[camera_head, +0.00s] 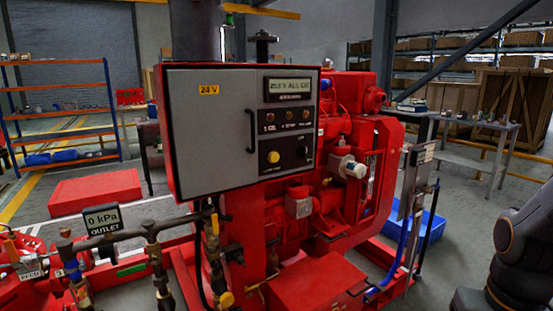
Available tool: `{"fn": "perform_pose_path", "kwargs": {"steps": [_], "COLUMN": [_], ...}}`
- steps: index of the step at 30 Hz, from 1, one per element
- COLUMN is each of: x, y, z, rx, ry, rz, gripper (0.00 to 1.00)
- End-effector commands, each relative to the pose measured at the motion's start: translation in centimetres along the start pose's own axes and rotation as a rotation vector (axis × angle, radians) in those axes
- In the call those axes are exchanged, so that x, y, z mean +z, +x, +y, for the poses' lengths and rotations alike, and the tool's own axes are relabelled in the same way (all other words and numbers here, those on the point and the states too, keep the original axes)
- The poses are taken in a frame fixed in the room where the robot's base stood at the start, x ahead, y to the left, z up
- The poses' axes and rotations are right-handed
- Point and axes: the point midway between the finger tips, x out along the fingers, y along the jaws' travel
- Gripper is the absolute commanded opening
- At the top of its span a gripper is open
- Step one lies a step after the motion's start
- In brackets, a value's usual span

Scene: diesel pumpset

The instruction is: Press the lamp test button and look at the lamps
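A grey control cabinet (215,130) with a red frame faces me in the middle of the view. On its right side is a small display (288,85) with lit text that I cannot read surely. Below it runs a dark strip with small lamps (287,116); whether they are lit is too small to tell. Lower down, a black plate carries a yellow round button (273,157) and a dark knob or switch (303,152). Their labels are too small to read, so I cannot confirm which is the lamp test button. My gripper is not in view; part of my arm shows at bottom right.
The red engine (310,210) sits behind and below the cabinet. Pipes and valves, with an outlet gauge (102,219) reading 0 kPa, stand at lower left. A metal panel (412,180) stands right of the engine. The floor between it and my arm looks mostly clear.

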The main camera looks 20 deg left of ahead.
Motion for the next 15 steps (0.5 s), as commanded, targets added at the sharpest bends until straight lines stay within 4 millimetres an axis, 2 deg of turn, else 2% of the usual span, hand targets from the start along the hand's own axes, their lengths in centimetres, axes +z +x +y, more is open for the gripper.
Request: {"fn": "perform_pose_path", "kwargs": {"steps": [4,5,9,15], "x": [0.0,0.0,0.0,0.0], "y": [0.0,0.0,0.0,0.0], "z": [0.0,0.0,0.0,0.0], "rx": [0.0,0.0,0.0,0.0], "ry": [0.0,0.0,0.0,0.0], "rz": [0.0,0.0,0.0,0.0], "gripper": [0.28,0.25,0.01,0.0]}}
